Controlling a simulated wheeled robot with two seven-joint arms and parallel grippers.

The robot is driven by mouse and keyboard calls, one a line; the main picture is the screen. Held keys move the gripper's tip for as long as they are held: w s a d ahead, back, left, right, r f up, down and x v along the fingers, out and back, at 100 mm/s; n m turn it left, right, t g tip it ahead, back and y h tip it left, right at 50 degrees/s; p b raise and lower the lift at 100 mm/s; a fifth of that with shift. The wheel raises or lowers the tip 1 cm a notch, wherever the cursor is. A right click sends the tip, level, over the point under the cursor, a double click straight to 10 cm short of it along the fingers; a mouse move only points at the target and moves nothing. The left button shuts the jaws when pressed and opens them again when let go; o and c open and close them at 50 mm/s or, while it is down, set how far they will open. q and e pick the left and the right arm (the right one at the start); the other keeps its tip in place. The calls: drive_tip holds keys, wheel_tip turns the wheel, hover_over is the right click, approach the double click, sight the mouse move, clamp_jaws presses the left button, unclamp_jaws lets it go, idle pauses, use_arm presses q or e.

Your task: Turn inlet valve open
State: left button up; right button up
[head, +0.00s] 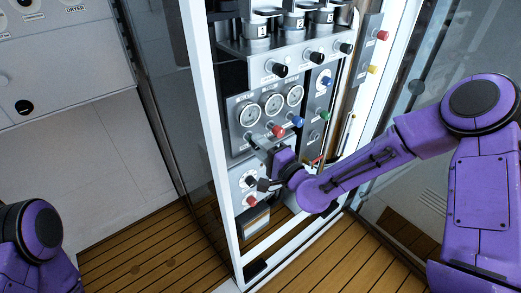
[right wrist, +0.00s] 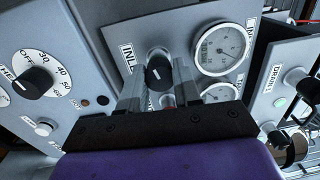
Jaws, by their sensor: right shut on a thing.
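The inlet valve is a black knob (right wrist: 159,73) with a white pointer line. It sits on a grey panel beside a partly hidden label reading "INLE" (right wrist: 128,60) in the right wrist view. My right gripper (right wrist: 160,84) has one finger on each side of this knob and is shut on it. In the head view my right gripper (head: 259,146) reaches the panel just below the gauges, and the inlet knob is hidden there. My left arm shows at the lower left of the head view, but its gripper is out of view.
Round gauges (head: 272,104) sit above my right gripper, with a red knob (head: 278,131) and a blue knob (head: 297,121) close by. A numbered dial (right wrist: 36,82) and a drain panel (right wrist: 272,82) flank the knob. A white frame post (head: 207,130) stands left.

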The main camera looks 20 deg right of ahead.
drive_tip(key=n+b, duration=0.1)
drive_tip(key=n, duration=0.2)
drive_tip(key=n+b, duration=0.1)
drive_tip(key=n, duration=0.3)
drive_tip(key=n+b, duration=0.2)
drive_tip(key=n, duration=0.2)
drive_tip(key=shift+s+f+g+y, duration=0.1)
drive_tip(key=shift+f+g+y, duration=0.2)
drive_tip(key=shift+f, duration=0.05)
drive_tip(key=shift+d+r+n+g+h+b, duration=0.2)
drive_tip(key=shift+n+b, duration=1.85)
drive_tip(key=shift+n, duration=2.1)
drive_tip(key=shift+a+f+n+g+h+b, duration=0.1)
drive_tip(key=shift+n+h+b, duration=0.2)
drive_tip(key=shift+n+b, duration=2.8)
drive_tip(key=shift+r+n+p, duration=0.1)
drive_tip(key=shift+n+p, duration=0.95)
drive_tip(key=shift+n, duration=0.1)
drive_tip(key=o, duration=1)
drive_tip(key=shift+o, duration=0.2)
drive_tip(key=shift+r, duration=0.1)
